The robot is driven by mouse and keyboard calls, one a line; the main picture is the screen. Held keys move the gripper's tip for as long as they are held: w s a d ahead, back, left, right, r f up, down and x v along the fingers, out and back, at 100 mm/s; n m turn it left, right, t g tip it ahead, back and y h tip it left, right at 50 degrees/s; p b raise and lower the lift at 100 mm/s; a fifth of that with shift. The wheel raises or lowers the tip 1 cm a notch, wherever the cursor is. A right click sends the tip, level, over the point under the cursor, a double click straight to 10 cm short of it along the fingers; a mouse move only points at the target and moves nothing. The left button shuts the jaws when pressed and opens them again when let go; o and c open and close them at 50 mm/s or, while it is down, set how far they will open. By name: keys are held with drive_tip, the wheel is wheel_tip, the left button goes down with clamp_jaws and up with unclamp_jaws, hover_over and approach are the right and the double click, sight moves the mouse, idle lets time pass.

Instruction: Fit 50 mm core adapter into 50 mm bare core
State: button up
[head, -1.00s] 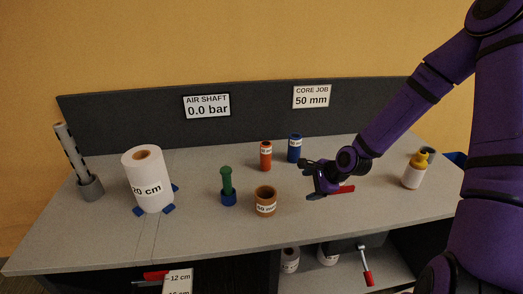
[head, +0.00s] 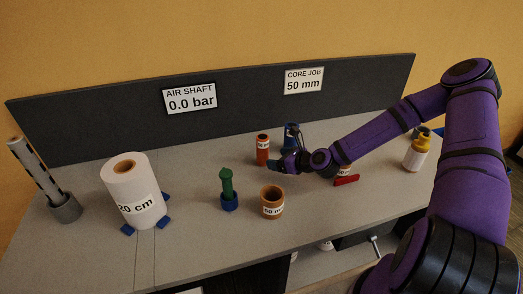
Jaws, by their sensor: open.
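The bare core is a short brown cardboard tube (head: 272,203) with a white label, standing upright, open end up, near the middle of the bench. Two labelled cylinders stand behind it: an orange one (head: 262,148) and a blue one (head: 291,131). Their labels are too small to read, so I cannot tell which is the 50 mm core adapter. My gripper (head: 284,161) is open at the blue cylinder and hides its lower part. I cannot tell whether the fingers touch it or are around it.
A green tool (head: 226,182) stands in a blue base left of the core. A white roll (head: 130,190) sits between blue chocks, with a grey shaft holder (head: 65,208) farther left. A red item (head: 346,180) and a glue bottle (head: 416,152) are right. The front middle is clear.

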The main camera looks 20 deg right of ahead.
sight(267, 155)
drive_tip(key=shift+w+r+x, duration=0.1)
drive_tip(key=shift+x, duration=1.95)
drive_tip(key=shift+w+r+x, duration=0.1)
drive_tip(key=shift+x, duration=1.95)
drive_tip(key=shift+d, duration=0.2)
drive_tip(key=c, duration=1.1)
